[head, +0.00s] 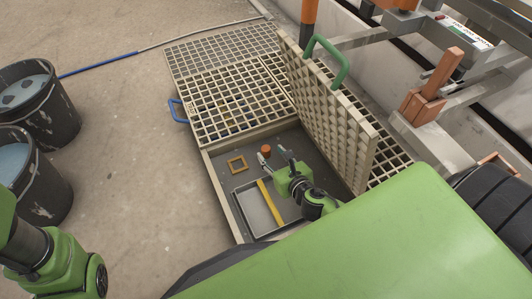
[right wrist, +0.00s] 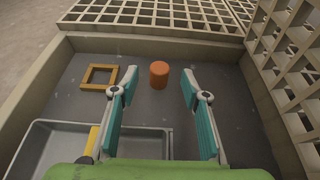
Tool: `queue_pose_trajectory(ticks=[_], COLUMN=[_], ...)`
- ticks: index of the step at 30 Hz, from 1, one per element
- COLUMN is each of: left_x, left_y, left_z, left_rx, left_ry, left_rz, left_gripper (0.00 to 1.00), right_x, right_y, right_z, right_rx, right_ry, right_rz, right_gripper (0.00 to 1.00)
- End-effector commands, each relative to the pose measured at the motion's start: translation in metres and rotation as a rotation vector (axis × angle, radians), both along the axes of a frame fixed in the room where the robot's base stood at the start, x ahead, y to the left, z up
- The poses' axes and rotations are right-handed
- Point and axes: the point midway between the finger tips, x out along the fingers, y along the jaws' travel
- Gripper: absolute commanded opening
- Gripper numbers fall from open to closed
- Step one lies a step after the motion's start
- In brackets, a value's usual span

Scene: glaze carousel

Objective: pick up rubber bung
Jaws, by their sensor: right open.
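The rubber bung, a small orange cylinder (head: 266,150), stands on the grey floor of the pit. In the right wrist view the rubber bung (right wrist: 159,74) is upright, beyond and between my fingertips, apart from both. My right gripper (head: 274,153) reaches down into the pit and is open and empty; in the right wrist view its two teal-padded fingers (right wrist: 158,84) are spread wide. Part of my left arm shows at the lower left of the head view, but its gripper is not visible.
A yellow square frame (head: 237,164) lies left of the bung. A grey tray (head: 249,213) with a yellow bar (head: 270,203) across it sits nearer. A raised grating (head: 335,115) stands along the pit's right side; flat gratings (head: 225,105) lie beyond. Dark buckets (head: 45,115) stand left.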

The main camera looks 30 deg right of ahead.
Motion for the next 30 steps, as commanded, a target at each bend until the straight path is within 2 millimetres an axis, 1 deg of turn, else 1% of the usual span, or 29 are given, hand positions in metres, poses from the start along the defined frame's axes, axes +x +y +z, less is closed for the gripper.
queue_pose_trajectory(ticks=[1,3,7,10,16,17,18,20,21,30], left_x=[0.0,0.0,0.0,0.0,0.0,0.0,0.0,0.0,0.0,0.0], left_y=[0.0,0.0,0.0,0.0,0.0,0.0,0.0,0.0,0.0,0.0], left_z=[-0.011,-0.018,-0.024,-0.025,-0.023,-0.023,-0.023,-0.023,-0.023,-0.023], left_rx=[0.0,0.0,0.001,0.001,0.001,0.001,0.001,0.001,0.001,0.0], left_ry=[0.0,0.0,0.0,0.0,0.0,0.0,0.0,0.001,0.001,0.001], left_rz=[0.0,0.0,0.0,0.0,0.0,0.0,0.0,0.001,0.001,0.0], left_gripper=[0.26,0.26,0.26,0.26,0.26,0.26,0.26,0.26,0.26,0.26], right_x=[0.008,0.017,0.031,0.035,0.035,0.035,0.035,0.035,0.035,0.035], right_y=[-0.001,-0.001,-0.002,-0.002,-0.002,-0.002,-0.002,-0.002,-0.002,-0.002], right_z=[-0.009,-0.014,-0.018,-0.019,-0.018,-0.018,-0.018,-0.018,-0.018,-0.017], right_rx=[0.0,-0.002,0.0,0.0,0.0,0.0,0.0,0.0,0.0,0.001], right_ry=[-0.004,-0.004,-0.002,0.0,0.0,0.0,0.0,0.0,0.0,-0.001], right_rz=[0.0,-0.001,0.0,-0.001,-0.001,0.0,0.0,0.0,0.0,0.0], right_gripper=[0.42,0.42,0.42,0.42,0.42,0.37,0.26,0.11,0.01,0.0])
